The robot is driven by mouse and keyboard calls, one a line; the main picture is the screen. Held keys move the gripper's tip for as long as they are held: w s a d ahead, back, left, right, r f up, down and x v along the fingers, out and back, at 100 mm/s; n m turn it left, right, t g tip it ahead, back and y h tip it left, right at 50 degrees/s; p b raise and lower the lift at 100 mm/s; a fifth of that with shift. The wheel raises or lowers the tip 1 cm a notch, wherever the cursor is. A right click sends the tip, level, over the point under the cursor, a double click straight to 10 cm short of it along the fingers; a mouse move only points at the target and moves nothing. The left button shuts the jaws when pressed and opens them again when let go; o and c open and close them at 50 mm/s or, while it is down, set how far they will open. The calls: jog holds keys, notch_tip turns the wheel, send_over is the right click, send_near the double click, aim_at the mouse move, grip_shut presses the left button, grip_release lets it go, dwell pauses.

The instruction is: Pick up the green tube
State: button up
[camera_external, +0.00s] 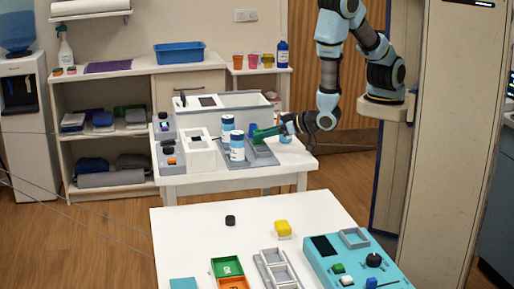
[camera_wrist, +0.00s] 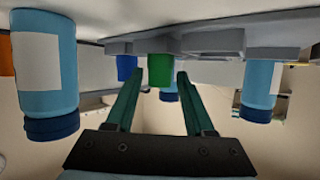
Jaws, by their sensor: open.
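The green tube (camera_wrist: 160,70) shows in the wrist view, which looks upside down, between and beyond my two fingertips. It sits at a grey rack (camera_wrist: 218,42), with a blue tube (camera_wrist: 126,67) close beside it. My gripper (camera_wrist: 158,78) is open, its green fingers apart on either side of the tube in the picture; I cannot tell whether they touch it. In the external view my gripper (camera_external: 260,133) reaches low and level over the grey rack (camera_external: 262,156) on the rear white table. There the green tube cannot be told apart from the green fingers.
White bottles with blue caps (camera_external: 237,147) stand just left of my gripper. Another blue bottle (camera_wrist: 262,82) is at the right in the wrist view. The front table (camera_external: 185,228) holds trays, a yellow block (camera_external: 283,229) and a teal panel (camera_external: 325,268).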

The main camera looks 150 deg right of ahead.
jog(key=shift+p+x, duration=0.3)
jog(key=shift+x, duration=1)
jog(key=shift+c, duration=0.3)
grip_shut()
